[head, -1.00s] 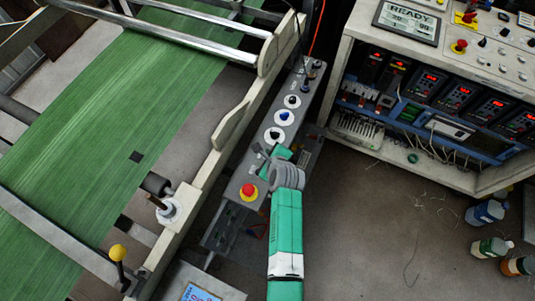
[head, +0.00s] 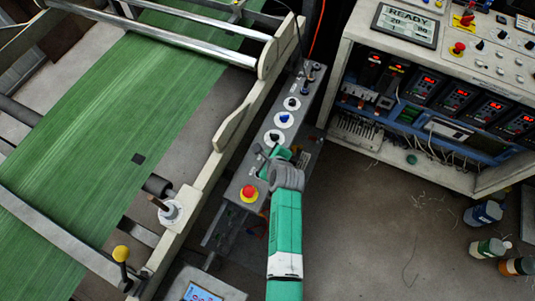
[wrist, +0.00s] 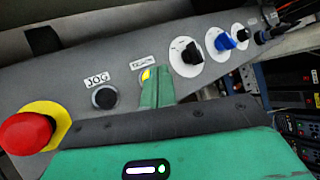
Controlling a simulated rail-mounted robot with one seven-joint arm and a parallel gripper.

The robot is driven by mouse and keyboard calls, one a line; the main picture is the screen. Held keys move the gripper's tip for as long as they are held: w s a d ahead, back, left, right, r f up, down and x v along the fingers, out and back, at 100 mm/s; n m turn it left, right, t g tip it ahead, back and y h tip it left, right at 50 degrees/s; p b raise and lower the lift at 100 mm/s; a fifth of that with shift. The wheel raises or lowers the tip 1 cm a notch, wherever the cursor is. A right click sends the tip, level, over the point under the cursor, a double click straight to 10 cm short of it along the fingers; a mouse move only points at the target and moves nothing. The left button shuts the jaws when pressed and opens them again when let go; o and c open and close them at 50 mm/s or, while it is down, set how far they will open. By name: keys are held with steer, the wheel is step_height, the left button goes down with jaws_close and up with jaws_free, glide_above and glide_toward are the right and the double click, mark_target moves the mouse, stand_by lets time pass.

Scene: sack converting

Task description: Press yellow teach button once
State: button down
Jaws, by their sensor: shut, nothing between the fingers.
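The yellow button (wrist: 146,75) shows in the wrist view on the grey control panel (wrist: 65,80), under a small label plate. In the head view my gripper (head: 266,160) is over the lower part of the panel (head: 236,179), and the yellow button is hidden there.
On the panel are a red emergency stop (wrist: 26,133) on a yellow collar, a black JOG button (wrist: 105,97), a black selector (wrist: 190,52) and a blue selector (wrist: 226,41). A machine frame (head: 222,145) runs close on the left. A cabinet (head: 337,75) stands right.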

steer(key=shift+r, duration=0.15)
step_height(320, 180, up, 5)
steer(key=p, duration=0.5)
stand_by(0.8)
